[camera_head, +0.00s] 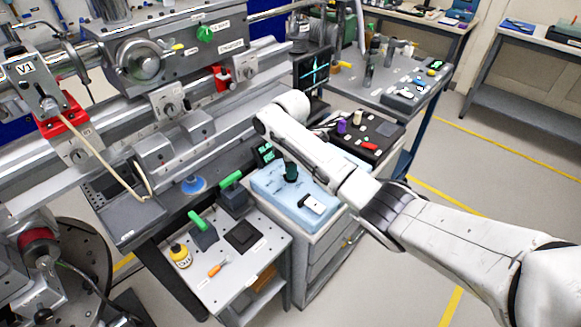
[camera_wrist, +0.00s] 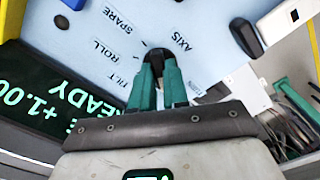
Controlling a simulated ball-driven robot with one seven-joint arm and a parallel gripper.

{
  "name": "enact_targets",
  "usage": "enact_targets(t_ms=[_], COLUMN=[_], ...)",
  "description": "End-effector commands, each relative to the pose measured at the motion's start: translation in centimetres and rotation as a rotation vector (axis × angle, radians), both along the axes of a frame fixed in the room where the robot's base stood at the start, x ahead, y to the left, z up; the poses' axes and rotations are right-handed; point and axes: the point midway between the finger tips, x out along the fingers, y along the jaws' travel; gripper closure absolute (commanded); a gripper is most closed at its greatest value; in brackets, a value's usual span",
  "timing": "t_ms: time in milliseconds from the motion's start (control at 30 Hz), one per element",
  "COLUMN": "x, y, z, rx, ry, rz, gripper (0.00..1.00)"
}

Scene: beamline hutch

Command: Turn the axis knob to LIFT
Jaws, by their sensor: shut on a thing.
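The black axis knob (camera_wrist: 153,55) stands on a light blue panel (camera_wrist: 205,65), which shows in the head view too (camera_head: 268,186). The labels AXIS, SPARE, ROLL and TILT are printed around it. I cannot read a LIFT label; that side is behind my gripper. The teal fingers of my gripper (camera_wrist: 156,68) are shut on the knob from both sides. The knob's pointer is mostly hidden, so its setting is unclear. In the head view my arm comes over from the right, and a dark green shape, seemingly my fingers, shows on the panel.
A display (camera_wrist: 45,105) reading READY and +1.00 is beside the panel. A white device with a dark window (camera_wrist: 288,15) lies on the panel. A dark tray (camera_head: 385,133) with small items is behind. Green-handled blocks (camera_head: 203,232) stand on the lower table at left.

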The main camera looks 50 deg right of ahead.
Motion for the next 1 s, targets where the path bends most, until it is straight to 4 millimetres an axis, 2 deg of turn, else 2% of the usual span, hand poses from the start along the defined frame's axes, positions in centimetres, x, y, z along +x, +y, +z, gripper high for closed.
enact_targets(t_ms=[600, 1000], x=[0.05, 0.06], y=[0.11, 0.02], z=[0.17, 0.09], rx=[0.001, -0.001], ry=[0.000, -0.001], rz=[-0.455, -0.589], gripper=[1.00, 1.00])
